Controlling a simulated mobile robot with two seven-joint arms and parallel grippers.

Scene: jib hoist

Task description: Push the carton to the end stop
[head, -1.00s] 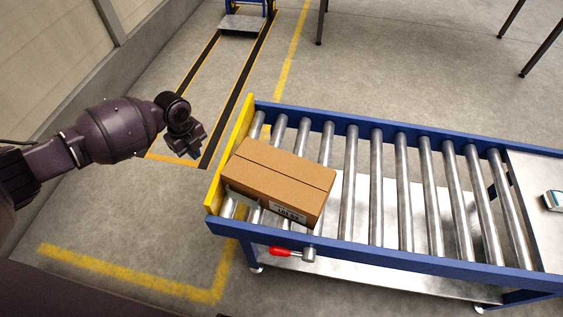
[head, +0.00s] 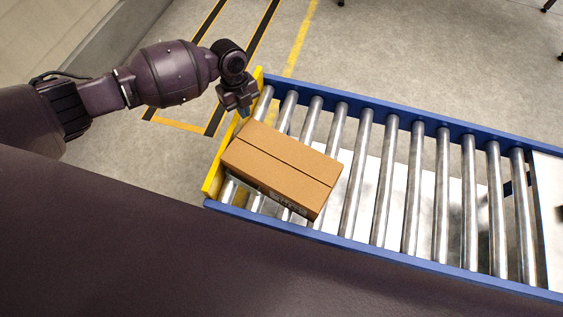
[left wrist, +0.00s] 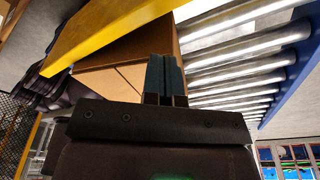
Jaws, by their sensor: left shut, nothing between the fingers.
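The brown carton (head: 282,168) lies flat on the rollers at the left end of the conveyor, slightly skewed. Its left corner is at the yellow end stop (head: 216,172); I cannot tell whether they touch. My left gripper (head: 244,112) is shut and empty, above the far end of the end stop and just beyond the carton's far side. In the left wrist view, the shut fingers (left wrist: 165,78) point towards the carton (left wrist: 126,68), with the yellow end stop (left wrist: 110,28) crossing the upper left. My right gripper is not in view.
The conveyor has steel rollers (head: 412,185) between blue side rails (head: 380,103). The rollers right of the carton are clear. My own dark body covers the lower left. Yellow floor lines (head: 300,38) and open concrete lie beyond the conveyor.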

